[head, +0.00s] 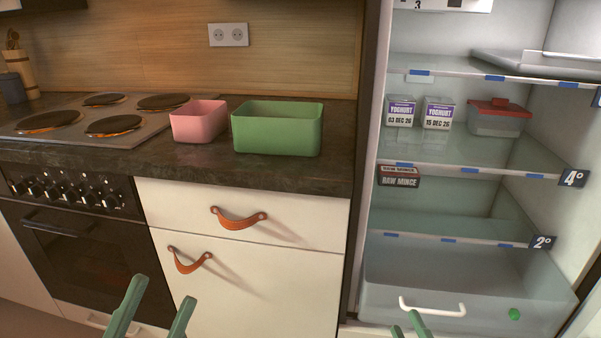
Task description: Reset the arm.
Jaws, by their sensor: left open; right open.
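My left gripper (154,308) shows at the bottom left of the head view, in front of the oven and the lower cabinet door. Its two green fingers are apart with nothing between them. My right gripper (409,326) shows only by its green fingertips at the bottom edge, in front of the fridge's lower drawer. It is open and I see nothing between the tips. The rest of both arms is out of the picture.
A pink bin (198,122) and a green bin (277,128) stand on the dark counter beside the hob (85,118). Leather pulls (238,218) hang on the white fronts. The open fridge holds two dated cartons (437,113), a red-lidded box (498,118) and a raw mince pack (398,177).

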